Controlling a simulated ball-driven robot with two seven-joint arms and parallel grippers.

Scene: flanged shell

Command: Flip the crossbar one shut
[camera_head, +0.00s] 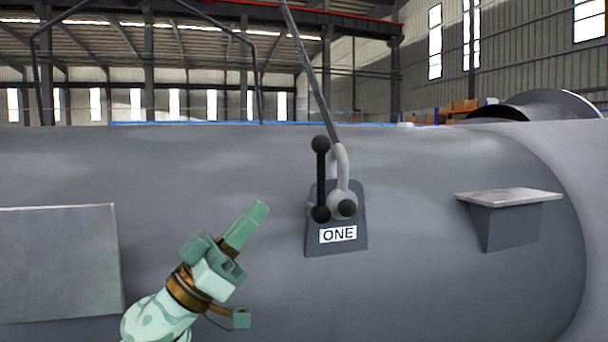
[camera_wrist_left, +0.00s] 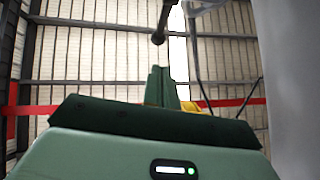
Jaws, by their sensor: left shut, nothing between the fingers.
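The fixture labelled ONE (camera_head: 337,235) is mounted on the side of the grey shell. Its black lever (camera_head: 321,180) stands upright with a ball at the top and a round pivot at the bottom. A pale hook-shaped piece (camera_head: 342,165) stands beside the lever, and a dark rod rises from behind it. My left gripper (camera_head: 258,212) is shut and empty, to the left of the fixture and apart from it. In the left wrist view its fingers (camera_wrist_left: 160,85) point up, with a dark ball-ended bar (camera_wrist_left: 158,38) beyond them. My right gripper is not in view.
The large grey shell (camera_head: 440,200) fills the middle of the head view. A bracket with a flat top (camera_head: 510,197) juts out at the right. A grey panel (camera_head: 60,260) stands at the left. A flanged opening (camera_head: 550,104) is at the upper right.

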